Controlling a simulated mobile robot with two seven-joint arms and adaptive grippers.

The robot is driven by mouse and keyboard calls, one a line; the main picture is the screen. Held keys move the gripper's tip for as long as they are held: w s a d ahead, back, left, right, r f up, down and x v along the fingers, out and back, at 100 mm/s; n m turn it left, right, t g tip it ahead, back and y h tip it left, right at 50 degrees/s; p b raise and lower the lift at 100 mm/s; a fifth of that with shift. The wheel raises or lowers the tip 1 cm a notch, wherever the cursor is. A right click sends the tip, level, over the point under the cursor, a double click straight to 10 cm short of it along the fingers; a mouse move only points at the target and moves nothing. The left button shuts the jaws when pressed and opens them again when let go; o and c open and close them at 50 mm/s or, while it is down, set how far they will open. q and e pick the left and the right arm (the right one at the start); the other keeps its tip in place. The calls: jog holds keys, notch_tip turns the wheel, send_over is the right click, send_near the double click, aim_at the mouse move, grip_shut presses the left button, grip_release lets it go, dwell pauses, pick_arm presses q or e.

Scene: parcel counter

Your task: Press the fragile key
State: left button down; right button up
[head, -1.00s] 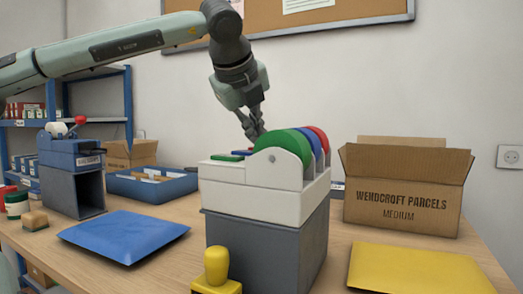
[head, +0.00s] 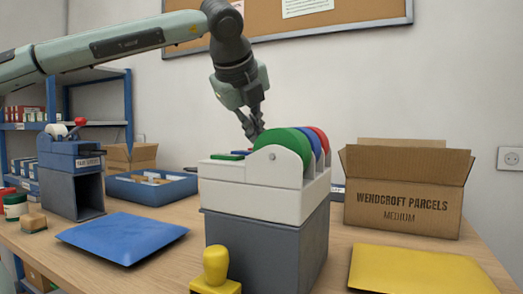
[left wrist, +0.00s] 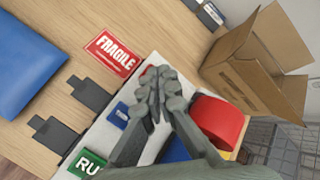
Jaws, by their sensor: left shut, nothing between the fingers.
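The label dispenser (head: 252,200) stands on the counter, with green (head: 278,141), blue and red rolls side by side on top. In the left wrist view its green key (left wrist: 88,164), blue key (left wrist: 120,114) and a sliver of a red key (left wrist: 147,71) lie in a row. A red label reading FRAGILE (left wrist: 113,53) sticks out beside the red key. My left gripper (left wrist: 158,80) is shut and empty, pointing down at the red key and hiding most of it. I cannot tell whether the tips touch it. My right gripper is not in view.
An open carton (head: 404,195) and a yellow mailer (head: 418,270) are to the right. A blue mailer (head: 122,237) and a blue tray (head: 150,187) lie left. A yellow-handled stamp (head: 215,268) stands in front. Black outlet tongues (left wrist: 90,95) project from the dispenser.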

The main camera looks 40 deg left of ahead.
pick_arm(q)
jog(key=shift+r+p, duration=1.65)
jog(key=shift+r, duration=1.45)
jog(key=shift+f, duration=0.1)
